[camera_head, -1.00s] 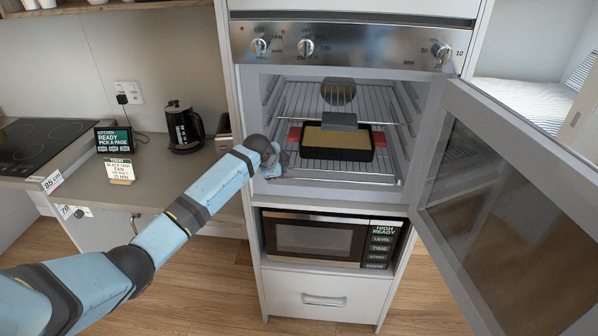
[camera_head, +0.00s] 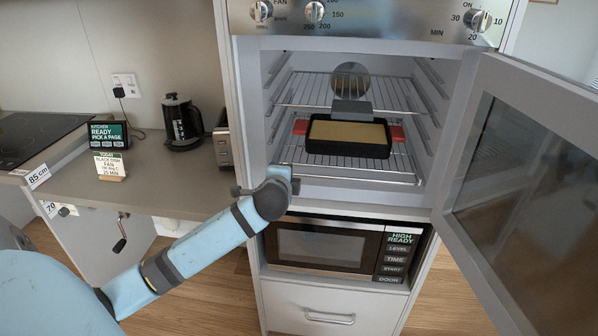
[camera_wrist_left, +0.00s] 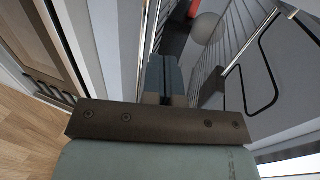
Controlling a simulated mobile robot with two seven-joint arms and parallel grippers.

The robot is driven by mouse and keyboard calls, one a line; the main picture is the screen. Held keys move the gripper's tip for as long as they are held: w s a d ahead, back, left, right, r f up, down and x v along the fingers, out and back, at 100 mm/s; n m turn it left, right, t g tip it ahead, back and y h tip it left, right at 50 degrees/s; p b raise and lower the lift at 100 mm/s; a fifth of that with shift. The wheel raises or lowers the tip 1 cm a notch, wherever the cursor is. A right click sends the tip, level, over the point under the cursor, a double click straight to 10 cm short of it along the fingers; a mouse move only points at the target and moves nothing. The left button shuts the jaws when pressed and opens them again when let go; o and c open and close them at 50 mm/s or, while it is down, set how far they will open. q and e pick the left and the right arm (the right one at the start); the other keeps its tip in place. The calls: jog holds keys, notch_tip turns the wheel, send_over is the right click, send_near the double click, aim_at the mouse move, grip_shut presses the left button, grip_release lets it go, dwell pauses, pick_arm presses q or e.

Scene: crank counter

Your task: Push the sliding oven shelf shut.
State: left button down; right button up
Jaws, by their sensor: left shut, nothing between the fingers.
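The oven shelf, a wire rack (camera_head: 340,172), lies low inside the open oven. Its front bar is near the opening. A black dish (camera_head: 348,146) with red handles and yellow contents stands on it. My left gripper (camera_head: 293,180) is shut and empty at the lower left corner of the oven opening, by the shelf's front left corner. Its closed fingers (camera_wrist_left: 165,78) also show in the left wrist view, with rack wires (camera_wrist_left: 228,45) beyond them. I cannot tell whether they touch the shelf. My right gripper is not in view.
The oven door (camera_head: 530,170) stands open at the right. An upper rack (camera_head: 300,88) sits above the dish. A microwave (camera_head: 318,247) is below the oven. The counter (camera_head: 165,185) with a black kettle (camera_head: 181,122) is at the left.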

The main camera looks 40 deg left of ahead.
pick_arm(q)
send_near(295, 154)
jog(key=shift+w+a+f, duration=0.2)
jog(key=shift+w+f, duration=0.1)
jog(key=shift+f, duration=0.15)
jog(key=shift+w+a+f, duration=0.2)
jog(key=shift+w+f, duration=0.05)
jog(key=shift+f, duration=0.2)
jog(key=shift+w+a+p, duration=0.1)
jog(key=shift+w+a, duration=0.35)
jog(key=shift+w, duration=0.25)
jog(key=shift+w+a+p, duration=0.1)
jog(key=shift+w+a, duration=0.3)
jog(key=shift+w, duration=0.25)
jog(key=shift+w+a+p, duration=0.1)
jog(key=shift+w+a, duration=0.35)
jog(key=shift+w, duration=0.25)
jog(key=shift+s+d, duration=0.1)
